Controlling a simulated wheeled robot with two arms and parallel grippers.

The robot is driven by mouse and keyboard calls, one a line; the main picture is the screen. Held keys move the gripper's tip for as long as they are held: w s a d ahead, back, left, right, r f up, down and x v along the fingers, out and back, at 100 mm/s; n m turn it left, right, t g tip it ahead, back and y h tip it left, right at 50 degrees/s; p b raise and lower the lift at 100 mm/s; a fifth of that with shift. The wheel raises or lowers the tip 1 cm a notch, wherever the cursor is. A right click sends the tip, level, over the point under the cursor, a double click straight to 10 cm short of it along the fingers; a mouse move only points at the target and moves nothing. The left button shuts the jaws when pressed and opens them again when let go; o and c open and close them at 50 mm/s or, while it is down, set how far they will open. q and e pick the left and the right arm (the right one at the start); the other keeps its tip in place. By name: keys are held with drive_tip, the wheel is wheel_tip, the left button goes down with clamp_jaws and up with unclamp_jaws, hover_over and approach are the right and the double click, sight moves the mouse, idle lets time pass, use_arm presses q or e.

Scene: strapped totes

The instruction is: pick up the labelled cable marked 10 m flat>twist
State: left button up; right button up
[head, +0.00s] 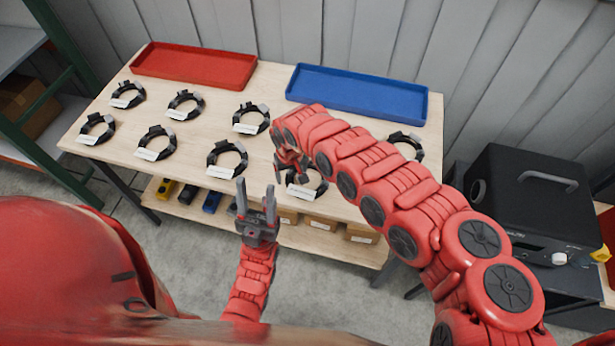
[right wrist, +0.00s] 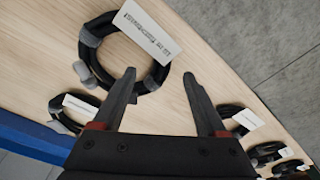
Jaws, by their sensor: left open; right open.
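Several black coiled cables with white labels lie on the table. One coil (head: 321,187) lies near the front edge, partly hidden by my right gripper (head: 291,163). In the right wrist view a coil (right wrist: 92,35) lies ahead of the open, empty right gripper (right wrist: 158,75). Its label (right wrist: 150,32) seems to start with "10 M"; the rest is too blurred to read surely. The left fingertip overlaps the coil's near rim in that view; I cannot tell whether they touch. My left gripper (head: 255,187) is open and empty, in front of the table's front edge.
Other coils, such as one at the front (head: 227,172) and one behind my right arm (head: 405,138), lie around. A red tray (head: 195,83) and a blue tray (head: 357,107) stand at the table's back. A black box-shaped device (head: 530,195) stands at the right.

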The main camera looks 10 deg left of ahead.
sight(291, 182)
drive_tip(key=shift+a+f, duration=0.2)
drive_tip(key=shift+f, duration=0.9)
drive_tip(key=shift+w+d+f, duration=0.1)
drive_tip(key=shift+w+f, duration=0.05)
drive_tip(key=shift+f, duration=0.4)
drive_tip(key=shift+c, duration=0.3)
clamp_jaws()
drive_tip(key=shift+r, duration=0.1)
